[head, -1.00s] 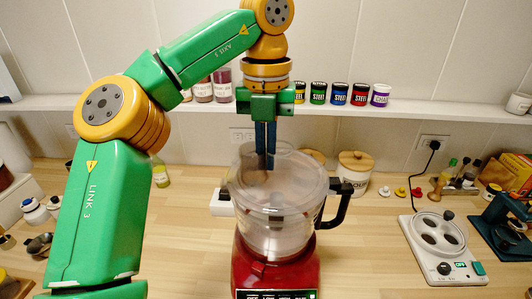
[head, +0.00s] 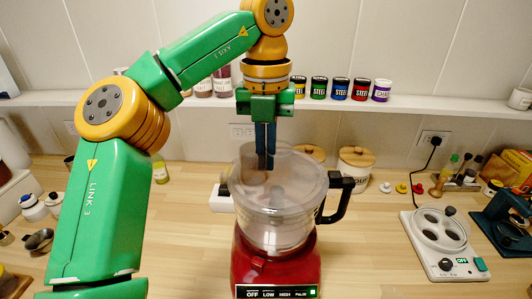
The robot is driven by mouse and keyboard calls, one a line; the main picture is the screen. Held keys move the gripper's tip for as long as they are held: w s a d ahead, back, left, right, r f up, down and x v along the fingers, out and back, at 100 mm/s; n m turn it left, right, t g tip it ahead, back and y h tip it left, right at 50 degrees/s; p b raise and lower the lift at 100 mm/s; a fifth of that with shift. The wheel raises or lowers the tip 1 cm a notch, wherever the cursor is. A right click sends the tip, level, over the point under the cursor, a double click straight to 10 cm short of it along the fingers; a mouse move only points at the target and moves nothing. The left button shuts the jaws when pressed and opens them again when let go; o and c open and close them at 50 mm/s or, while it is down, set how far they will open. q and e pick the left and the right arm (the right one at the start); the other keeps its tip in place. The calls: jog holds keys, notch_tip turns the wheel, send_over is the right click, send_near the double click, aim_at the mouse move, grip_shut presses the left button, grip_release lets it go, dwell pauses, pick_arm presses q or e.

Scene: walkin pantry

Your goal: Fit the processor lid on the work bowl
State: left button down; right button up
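The clear processor lid (head: 290,183) is over the clear work bowl (head: 275,235), which stands on the red base (head: 262,268). The lid looks roughly level and centred. Its rim and the bowl's rim overlap in view, so I cannot tell whether it is fully seated. The bowl's black handle (head: 345,197) points right. My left gripper (head: 265,163) points straight down at the back of the lid, its dark fingers close together. It looks shut on the lid's upright tube; the exact contact shows poorly through the clear plastic. My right gripper is out of view.
Wooden-lidded jars (head: 356,168) stand behind the bowl on the right. A white device (head: 438,235) stands at the right with its cord to the wall. A shelf (head: 440,107) crosses the wall behind my arm. The counter (head: 375,240) right of the base is clear.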

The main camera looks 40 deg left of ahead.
pick_arm(q)
jog(key=shift+f, duration=0.25)
jog(key=c, duration=1)
grip_release()
notch_tip(320, 180, up, 7)
jog(key=p, duration=0.5)
jog(key=shift+s+r, duration=0.1)
jog(key=shift+r, duration=0.1)
jog(key=shift+f, duration=0.1)
